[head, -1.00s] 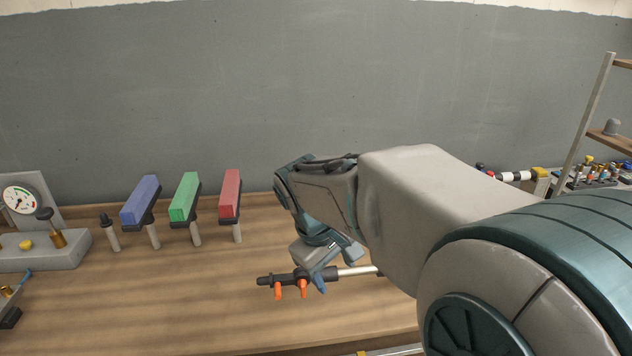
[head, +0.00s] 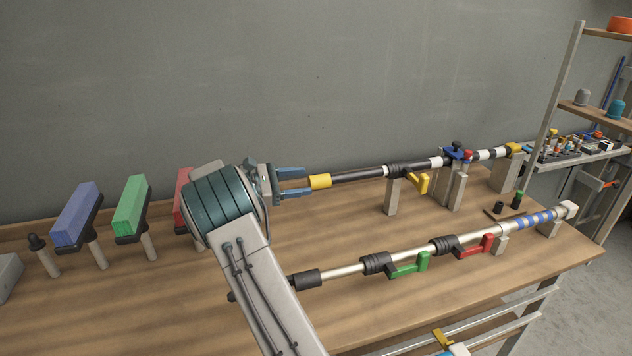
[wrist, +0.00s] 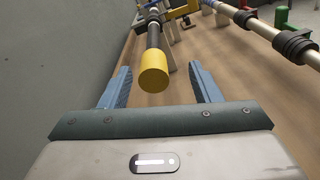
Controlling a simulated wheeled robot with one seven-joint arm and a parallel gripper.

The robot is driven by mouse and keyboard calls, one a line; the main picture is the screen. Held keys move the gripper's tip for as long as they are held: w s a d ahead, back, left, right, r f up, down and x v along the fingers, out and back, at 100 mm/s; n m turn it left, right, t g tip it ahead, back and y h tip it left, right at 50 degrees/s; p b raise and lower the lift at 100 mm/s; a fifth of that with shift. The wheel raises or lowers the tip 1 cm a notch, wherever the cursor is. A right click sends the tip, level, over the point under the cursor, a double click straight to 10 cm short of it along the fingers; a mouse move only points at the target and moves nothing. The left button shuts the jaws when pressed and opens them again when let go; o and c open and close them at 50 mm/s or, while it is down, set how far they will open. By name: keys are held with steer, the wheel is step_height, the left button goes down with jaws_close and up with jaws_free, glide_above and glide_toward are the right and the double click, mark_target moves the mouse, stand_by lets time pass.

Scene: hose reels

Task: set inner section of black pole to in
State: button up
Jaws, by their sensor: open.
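The black pole (head: 358,177) lies level along the back of the table, carried by stands. Its near end has a yellow cap (head: 320,181). A black collar (head: 398,171) with a yellow lever (head: 423,182) sits farther along, then white bands and a blue and red clamp (head: 456,152). My gripper (head: 303,182) is open, its blue fingers pointing along the pole at the yellow cap. In the wrist view the yellow cap (wrist: 153,73) is just ahead of and between the fingertips, with no contact visible. The pole's far end is small in the wrist view.
A silver pole (head: 345,270) with green (head: 408,265) and red (head: 474,247) levers runs in front, partly behind my arm. Blue (head: 77,213), green (head: 131,205) and red (head: 183,200) blocks stand left. The wall is close behind. A shelf (head: 590,113) stands right.

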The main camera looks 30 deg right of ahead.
mark_target(322, 181)
steer(key=shift+w+f+h+b, duration=0.4)
steer(key=shift+w+f+b, duration=0.25)
steer(key=shift+w+f, duration=0.3)
steer(key=shift+p+x, duration=0.45)
steer(key=shift+x, duration=3.4)
steer(key=shift+s, duration=0.15)
jaws_close()
steer(key=shift+n, duration=0.3)
